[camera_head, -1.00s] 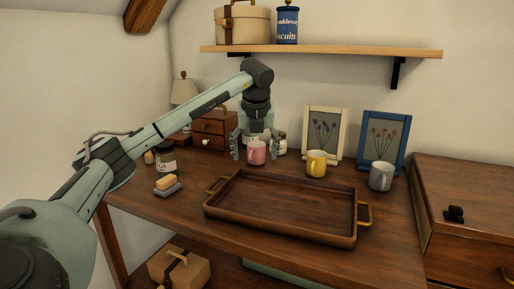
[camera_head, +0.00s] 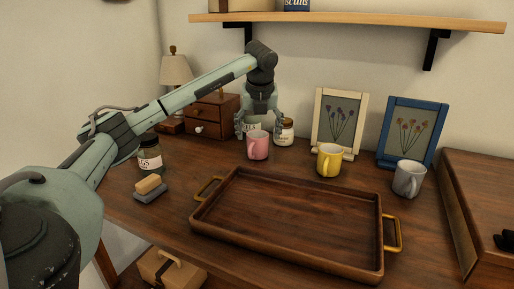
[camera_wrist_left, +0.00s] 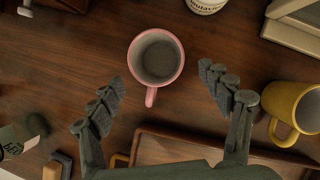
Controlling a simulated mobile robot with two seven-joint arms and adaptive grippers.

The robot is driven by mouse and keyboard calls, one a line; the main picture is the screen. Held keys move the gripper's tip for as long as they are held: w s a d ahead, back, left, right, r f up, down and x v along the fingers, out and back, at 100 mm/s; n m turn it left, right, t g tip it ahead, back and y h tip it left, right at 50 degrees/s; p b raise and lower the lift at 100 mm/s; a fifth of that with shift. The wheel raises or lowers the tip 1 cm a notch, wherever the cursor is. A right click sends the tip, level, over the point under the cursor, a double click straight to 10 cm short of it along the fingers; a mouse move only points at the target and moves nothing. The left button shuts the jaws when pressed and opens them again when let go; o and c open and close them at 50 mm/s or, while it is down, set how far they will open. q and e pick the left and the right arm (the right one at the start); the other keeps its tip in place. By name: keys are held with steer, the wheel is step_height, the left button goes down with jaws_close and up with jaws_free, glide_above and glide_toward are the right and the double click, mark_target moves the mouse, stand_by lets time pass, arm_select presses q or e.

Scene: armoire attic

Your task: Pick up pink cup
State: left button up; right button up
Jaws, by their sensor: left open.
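The pink cup (camera_head: 258,146) stands upright on the wooden table behind the tray. In the left wrist view the pink cup (camera_wrist_left: 156,58) shows from above, empty, with its handle pointing down the picture. My left gripper (camera_head: 257,124) is open above and behind the cup in the head view. In the left wrist view the open fingers of my left gripper (camera_wrist_left: 168,102) lie to either side of the cup's handle end, apart from the cup. My right gripper is in neither view.
A wooden tray (camera_head: 225,236) with brass handles lies in front. A yellow mug (camera_head: 329,161) and a grey mug (camera_head: 408,179) stand to the right, before two picture frames. A labelled jar (camera_head: 284,132) stands close behind the cup. A dark jar (camera_head: 151,158) and a soap dish (camera_head: 150,194) are left.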

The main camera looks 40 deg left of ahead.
mark_target(258, 140)
arm_select(q)
steer(key=x, duration=0.4)
steer(key=shift+w+a+f, duration=0.1)
steer(key=shift+w+a, duration=0.05)
steer(key=shift+a, duration=0.1)
steer(key=shift+c, duration=0.2)
steer(key=c, duration=1.2)
steer(key=shift+c, duration=0.7)
